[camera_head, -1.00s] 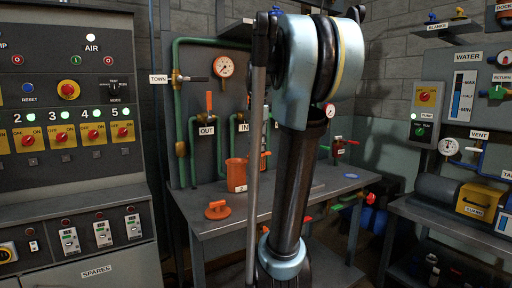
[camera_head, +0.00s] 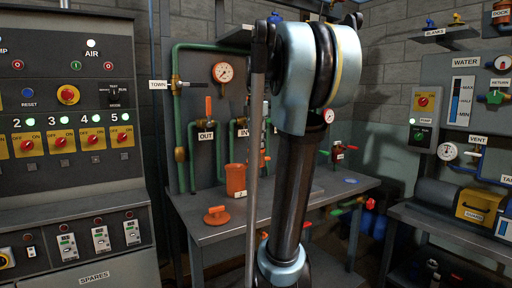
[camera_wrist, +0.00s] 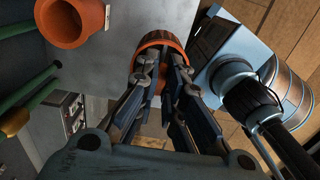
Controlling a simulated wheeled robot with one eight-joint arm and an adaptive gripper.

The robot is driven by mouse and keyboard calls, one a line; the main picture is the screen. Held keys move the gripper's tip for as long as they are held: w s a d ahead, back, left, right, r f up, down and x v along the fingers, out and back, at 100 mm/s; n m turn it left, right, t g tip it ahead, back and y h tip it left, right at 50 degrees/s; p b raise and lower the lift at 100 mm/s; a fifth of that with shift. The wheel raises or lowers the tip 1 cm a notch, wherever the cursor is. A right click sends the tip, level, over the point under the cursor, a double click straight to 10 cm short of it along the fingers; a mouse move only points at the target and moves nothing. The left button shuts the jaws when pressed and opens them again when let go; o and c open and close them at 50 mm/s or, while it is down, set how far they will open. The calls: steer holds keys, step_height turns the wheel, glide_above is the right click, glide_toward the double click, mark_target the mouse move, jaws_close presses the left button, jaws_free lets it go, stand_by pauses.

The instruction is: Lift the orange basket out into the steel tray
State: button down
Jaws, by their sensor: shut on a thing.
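In the wrist view my gripper (camera_wrist: 161,82) is shut on an orange basket (camera_wrist: 152,38), a round piece with an orange rim and dark ribs. The fingers hide part of it. In the head view my own arm covers the gripper, and I cannot make out the held basket there. An open orange pot (camera_head: 236,178) with a "2" label stands on the bench, and it also shows in the wrist view (camera_wrist: 66,37), apart from the gripper. An orange lid with a knob (camera_head: 216,216) lies in front of the pot. I cannot pick out the steel tray with certainty.
A control cabinet (camera_head: 68,130) stands at the left.

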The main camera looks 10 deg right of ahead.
steer(key=shift+r, duration=4.55)
